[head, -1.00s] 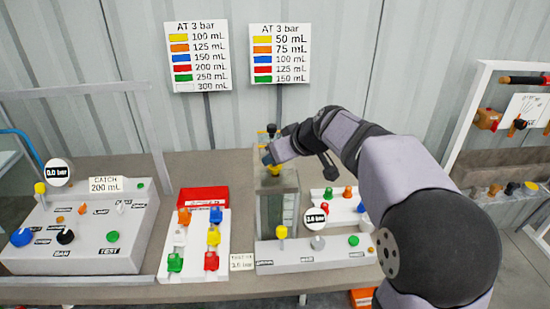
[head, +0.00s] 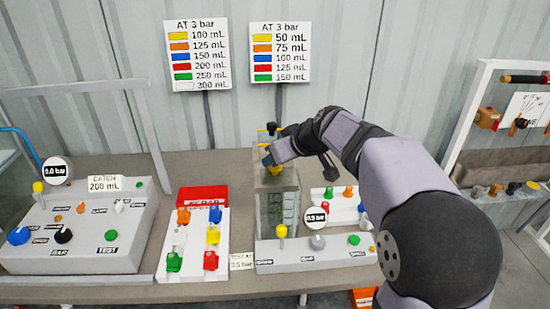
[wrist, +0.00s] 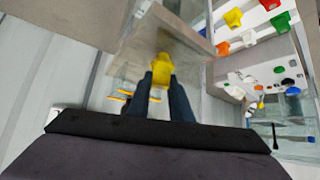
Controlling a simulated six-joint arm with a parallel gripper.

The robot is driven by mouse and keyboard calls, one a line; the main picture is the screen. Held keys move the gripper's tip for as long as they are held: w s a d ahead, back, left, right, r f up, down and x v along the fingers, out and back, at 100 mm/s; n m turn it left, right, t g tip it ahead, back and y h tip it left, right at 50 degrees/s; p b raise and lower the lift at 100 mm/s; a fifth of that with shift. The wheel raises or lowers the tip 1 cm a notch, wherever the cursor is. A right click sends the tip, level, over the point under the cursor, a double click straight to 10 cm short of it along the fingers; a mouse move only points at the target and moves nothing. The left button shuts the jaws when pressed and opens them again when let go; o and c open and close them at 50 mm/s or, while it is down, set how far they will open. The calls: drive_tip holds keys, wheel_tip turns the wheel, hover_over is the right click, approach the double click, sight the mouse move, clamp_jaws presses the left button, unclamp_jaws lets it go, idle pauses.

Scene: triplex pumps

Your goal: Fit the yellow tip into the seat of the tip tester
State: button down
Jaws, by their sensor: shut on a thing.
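The yellow tip (wrist: 161,69) is between the two dark fingers of my gripper (wrist: 163,84) in the wrist view. My gripper is shut on it. In the head view my gripper (head: 268,160) is at the top of the tip tester, over its clear tank (head: 272,210). The tester's grey base (head: 300,264) carries a yellow lever, a grey knob and a green button. The seat is hidden by the gripper and the tip, so I cannot tell whether the tip is touching it or sitting in it.
A white rack (head: 194,268) with several coloured tips stands left of the tester, with a red box (head: 203,196) behind it. Another white tray (head: 340,207) with coloured tips is to the right of the tank. A grey control console (head: 85,235) fills the left.

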drive_tip(key=shift+f+b, duration=0.75)
drive_tip(key=c, duration=1.6)
unclamp_jaws()
drive_tip(key=shift+c, duration=0.2)
drive_tip(key=shift+o, duration=0.6)
drive_tip(key=shift+f, duration=0.2)
drive_tip(key=shift+s, duration=0.1)
drive_tip(key=shift+d+r, duration=0.1)
drive_tip(key=shift+r, duration=0.1)
drive_tip(key=b+v, duration=0.1)
drive_tip(key=v, duration=0.6)
drive_tip(key=shift+d+r+b, duration=0.2)
drive_tip(key=shift+r+b, duration=0.05)
drive_tip(key=shift+b, duration=0.1)
